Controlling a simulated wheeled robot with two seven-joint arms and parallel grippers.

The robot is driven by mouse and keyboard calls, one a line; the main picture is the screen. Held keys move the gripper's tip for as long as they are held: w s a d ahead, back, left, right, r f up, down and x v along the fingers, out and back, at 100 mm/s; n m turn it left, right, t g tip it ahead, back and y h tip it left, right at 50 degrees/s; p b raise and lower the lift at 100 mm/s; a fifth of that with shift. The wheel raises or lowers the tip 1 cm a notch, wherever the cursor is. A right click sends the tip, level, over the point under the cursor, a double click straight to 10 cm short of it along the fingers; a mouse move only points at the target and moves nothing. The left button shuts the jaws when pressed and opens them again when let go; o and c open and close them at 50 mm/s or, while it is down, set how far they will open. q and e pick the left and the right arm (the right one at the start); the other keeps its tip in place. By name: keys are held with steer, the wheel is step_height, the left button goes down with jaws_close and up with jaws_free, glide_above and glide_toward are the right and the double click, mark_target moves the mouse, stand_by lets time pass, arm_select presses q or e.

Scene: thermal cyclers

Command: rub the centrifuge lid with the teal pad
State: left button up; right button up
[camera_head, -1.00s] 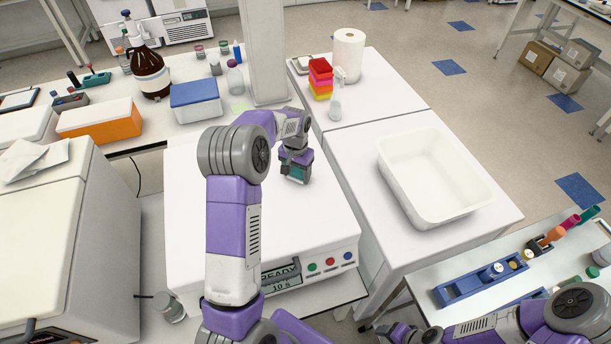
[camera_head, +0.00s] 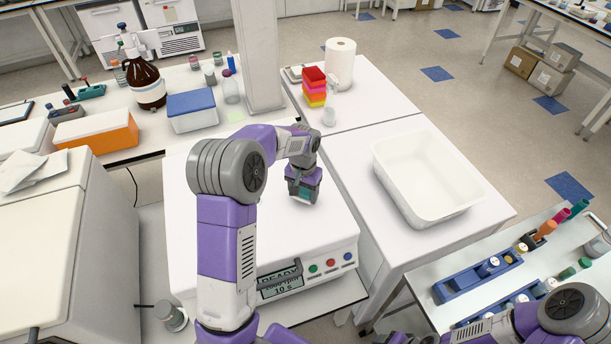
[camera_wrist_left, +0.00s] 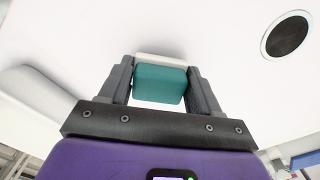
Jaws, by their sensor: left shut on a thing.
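The centrifuge lid (camera_head: 325,222) is the broad white top of the machine with a display and coloured buttons on its front. My left gripper (camera_head: 304,194) points down over the right half of the lid. It is shut on the teal pad, which shows between the fingers in the left wrist view (camera_wrist_left: 160,85), with a white layer along its far edge. The pad is at or very near the lid surface; I cannot tell if it touches. A dark round port (camera_wrist_left: 287,35) shows on the white surface. My right gripper (camera_head: 402,339) is barely in view at the bottom edge.
A white tub (camera_head: 440,215) stands on the bench to the right. Behind are stacked coloured racks (camera_head: 314,88), a spray bottle (camera_head: 329,112) and a paper roll (camera_head: 340,63). A blue-lidded box (camera_head: 192,110) and brown bottle (camera_head: 146,84) stand behind left.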

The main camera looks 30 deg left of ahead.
arm_select(q)
steer(key=r, duration=0.1)
steer(key=r+p, duration=0.1)
steer(key=r, duration=0.1)
steer(key=shift+w+p, duration=0.25)
steer(key=shift+p, duration=0.1)
steer(key=shift+s+r+p, duration=0.1)
steer(key=shift+r+p, duration=1.2)
steer(key=shift+r, duration=0.5)
